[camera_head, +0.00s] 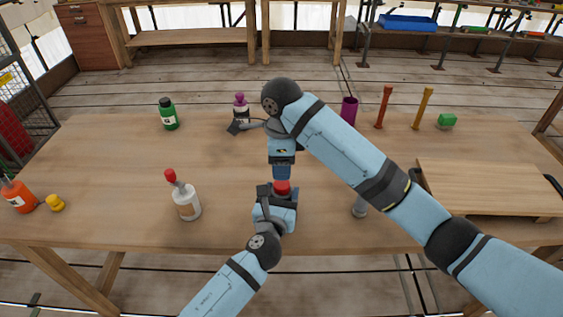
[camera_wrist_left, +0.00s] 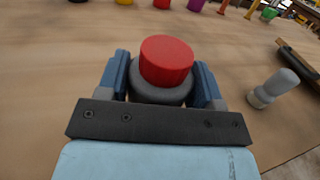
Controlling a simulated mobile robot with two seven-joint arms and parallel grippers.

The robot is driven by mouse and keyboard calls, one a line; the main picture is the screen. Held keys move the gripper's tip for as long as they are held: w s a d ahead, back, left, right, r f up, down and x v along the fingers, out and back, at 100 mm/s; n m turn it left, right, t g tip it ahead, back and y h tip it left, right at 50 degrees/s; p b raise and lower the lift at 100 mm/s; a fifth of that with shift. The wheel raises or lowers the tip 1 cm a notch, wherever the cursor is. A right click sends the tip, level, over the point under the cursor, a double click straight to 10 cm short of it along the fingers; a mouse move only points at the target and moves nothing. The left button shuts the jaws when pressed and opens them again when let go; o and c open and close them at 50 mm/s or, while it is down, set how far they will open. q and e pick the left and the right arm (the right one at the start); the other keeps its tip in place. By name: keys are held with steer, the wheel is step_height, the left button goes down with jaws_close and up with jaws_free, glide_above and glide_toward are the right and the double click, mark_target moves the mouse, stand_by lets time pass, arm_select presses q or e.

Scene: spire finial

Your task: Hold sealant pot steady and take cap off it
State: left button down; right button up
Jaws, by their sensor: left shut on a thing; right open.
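The sealant pot (camera_wrist_left: 160,95) is dark grey, and its round red cap (camera_wrist_left: 166,60) sits on top in the left wrist view. My left gripper (camera_wrist_left: 161,80) is shut on the pot, one blue finger on each side, below the cap. In the head view the red cap (camera_head: 282,187) shows at my left gripper (camera_head: 276,193), while the pot is mostly hidden. My right gripper (camera_head: 282,174) is open, pointing down just above the cap. Whether its fingers touch the cap cannot be told. It does not show in the left wrist view.
A bottle with a red nozzle (camera_head: 187,203) stands left of my left gripper. A wooden board (camera_head: 490,185) lies further right. Green (camera_head: 169,116) and purple-topped (camera_head: 241,112) bottles stand at the back.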

mark_target(281, 184)
step_height(281, 184, down, 7)
steer(key=shift+r, duration=0.2)
steer(key=c, duration=0.7)
steer(key=o, duration=1)
steer(key=shift+r, duration=2.35)
arm_select(q)
steer(key=shift+c, duration=0.9)
jaws_free()
arm_select(e)
steer(key=shift+f, duration=0.1)
